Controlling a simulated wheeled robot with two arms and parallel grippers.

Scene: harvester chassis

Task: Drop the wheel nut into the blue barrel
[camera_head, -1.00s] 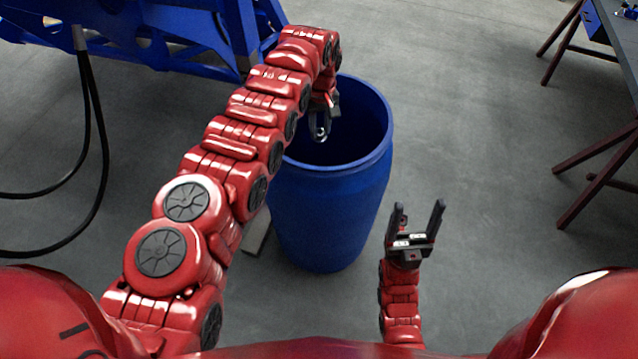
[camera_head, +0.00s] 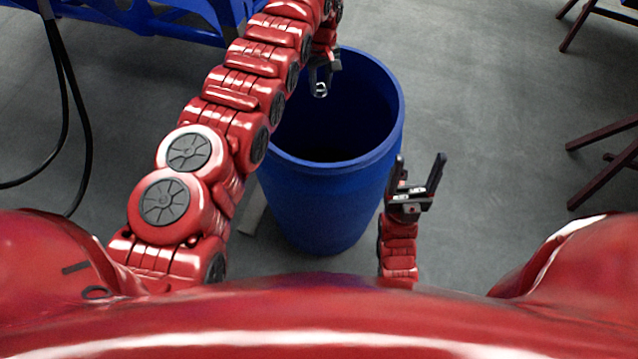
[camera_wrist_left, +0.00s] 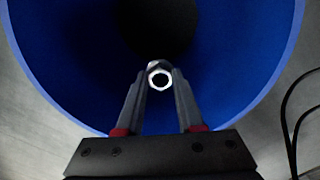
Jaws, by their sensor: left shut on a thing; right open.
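The wheel nut (camera_head: 320,90) is a small shiny metal ring. My left gripper (camera_head: 319,80) is shut on it and holds it over the open mouth of the blue barrel (camera_head: 325,205). In the left wrist view the nut (camera_wrist_left: 160,79) sits between the tips of the left gripper's fingers (camera_wrist_left: 159,88), with the barrel's blue inner wall (camera_wrist_left: 80,60) around it and a dark interior beyond. My right gripper (camera_head: 417,176) is open and empty, to the right of the barrel and outside it.
A blue chassis frame (camera_head: 160,20) stands at the upper left, with black hoses (camera_head: 68,110) hanging beside it. Dark red table legs (camera_head: 600,170) stand at the right. The grey floor between barrel and legs is clear.

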